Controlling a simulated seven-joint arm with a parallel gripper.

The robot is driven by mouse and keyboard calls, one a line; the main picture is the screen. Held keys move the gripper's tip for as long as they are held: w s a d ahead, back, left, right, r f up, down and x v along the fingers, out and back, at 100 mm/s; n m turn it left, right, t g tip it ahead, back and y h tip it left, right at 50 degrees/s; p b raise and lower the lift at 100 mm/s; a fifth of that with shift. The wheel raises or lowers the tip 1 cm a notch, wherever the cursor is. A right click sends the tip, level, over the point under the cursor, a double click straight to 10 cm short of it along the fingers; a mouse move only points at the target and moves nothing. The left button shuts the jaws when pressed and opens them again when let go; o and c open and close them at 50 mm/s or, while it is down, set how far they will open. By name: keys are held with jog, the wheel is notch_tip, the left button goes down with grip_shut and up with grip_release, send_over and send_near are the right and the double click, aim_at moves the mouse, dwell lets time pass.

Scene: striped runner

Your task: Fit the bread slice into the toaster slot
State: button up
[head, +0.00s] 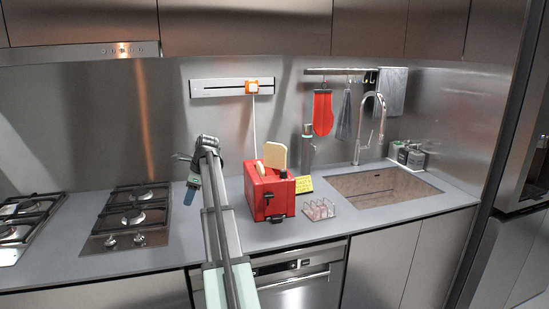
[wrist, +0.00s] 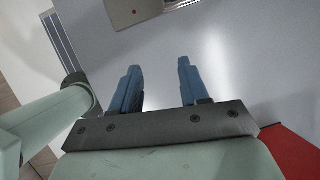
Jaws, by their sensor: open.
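The red toaster (head: 268,194) stands on the counter, right of my arm. A pale bread slice (head: 275,155) stands upright at its top, with its lower part hidden. I cannot tell how deep it sits in a slot. A smaller tan piece (head: 260,167) shows beside it at the toaster top, perhaps another slice. My gripper (wrist: 156,85) is open, with two blue fingers apart and nothing between them. In the head view it is left of the toaster and apart from it. A red surface, likely the toaster, shows at the lower right of the wrist view (wrist: 297,150).
A yellow block (head: 304,184) and a wire rack (head: 319,209) are right of the toaster. The sink (head: 380,187) and tap (head: 374,125) are farther right. A gas hob (head: 133,216) is left of my arm. A wall rail (head: 218,88) carries an orange piece.

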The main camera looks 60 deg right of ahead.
jog(key=s+d+r+m+t+y, duration=0.1)
jog(key=s+d+r+m+t, duration=0.15)
jog(key=s+d, duration=0.55)
jog(key=s+d+r+m+t, duration=0.2)
jog(key=s+d+r+t, duration=0.15)
jog(key=s+d, duration=0.5)
jog(key=m+t+h, duration=0.3)
jog(key=t, duration=0.5)
send_near(275, 156)
jog(key=s+r, duration=0.4)
jog(key=w, duration=1.4)
jog(key=shift+d, duration=0.35)
grip_shut()
